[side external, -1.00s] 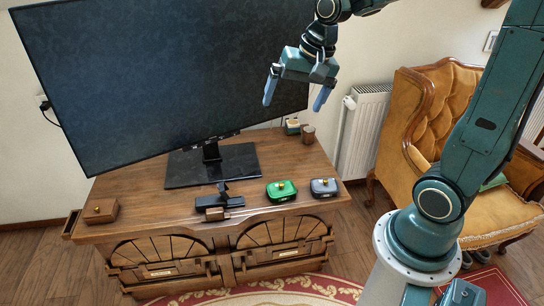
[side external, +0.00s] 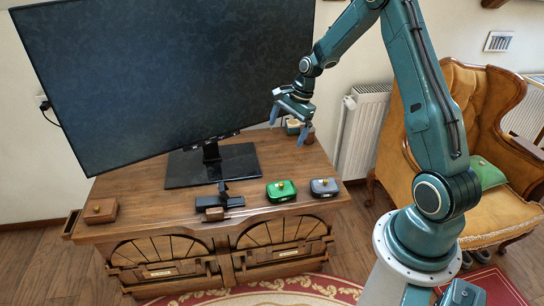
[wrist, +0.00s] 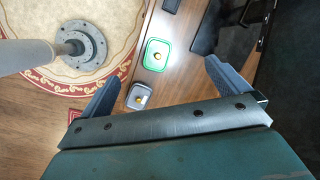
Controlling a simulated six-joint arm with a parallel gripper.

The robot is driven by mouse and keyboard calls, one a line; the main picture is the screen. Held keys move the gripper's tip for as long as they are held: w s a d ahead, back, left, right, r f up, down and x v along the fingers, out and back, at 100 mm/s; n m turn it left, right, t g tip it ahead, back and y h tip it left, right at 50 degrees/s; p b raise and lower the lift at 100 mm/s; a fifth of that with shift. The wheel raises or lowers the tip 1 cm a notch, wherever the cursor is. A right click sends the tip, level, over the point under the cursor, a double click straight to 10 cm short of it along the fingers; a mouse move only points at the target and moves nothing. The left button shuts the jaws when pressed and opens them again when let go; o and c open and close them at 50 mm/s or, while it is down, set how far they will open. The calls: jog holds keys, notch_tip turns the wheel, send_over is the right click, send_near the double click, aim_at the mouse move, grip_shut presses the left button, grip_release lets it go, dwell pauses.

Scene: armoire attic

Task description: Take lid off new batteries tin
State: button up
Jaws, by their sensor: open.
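Two small lidded tins with gold knobs stand near the front right edge of the wooden cabinet top. One is green (side external: 281,194), and it also shows in the wrist view (wrist: 155,56). The other is blue-grey (side external: 325,190), right of the green one, and it shows low in the wrist view (wrist: 137,102). Both lids look in place. I cannot tell which tin is the new batteries one; no label is readable. My gripper (side external: 288,130) is open and empty, well above the cabinet's right rear part, apart from both tins.
A large tilted monitor (side external: 180,80) stands on the cabinet top (side external: 150,190). A black holder (side external: 225,201) sits left of the green tin. A wooden box (side external: 100,211) is far left. An armchair (side external: 470,120) is at right.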

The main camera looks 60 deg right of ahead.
jog(key=d+f+m, duration=0.3)
jog(key=f, duration=0.4)
jog(key=s+d+f+m+y, duration=0.1)
jog(key=d+f+m, duration=0.2)
jog(key=f, duration=0.3)
jog(key=shift+d+f, duration=0.15)
jog(key=shift+f, duration=0.2)
jog(key=shift+s+f, duration=0.1)
send_over(288, 187)
jog(key=shift+f, duration=3.85)
jog(key=shift+x, duration=2.65)
jog(key=shift+r, duration=0.1)
jog(key=c, duration=1)
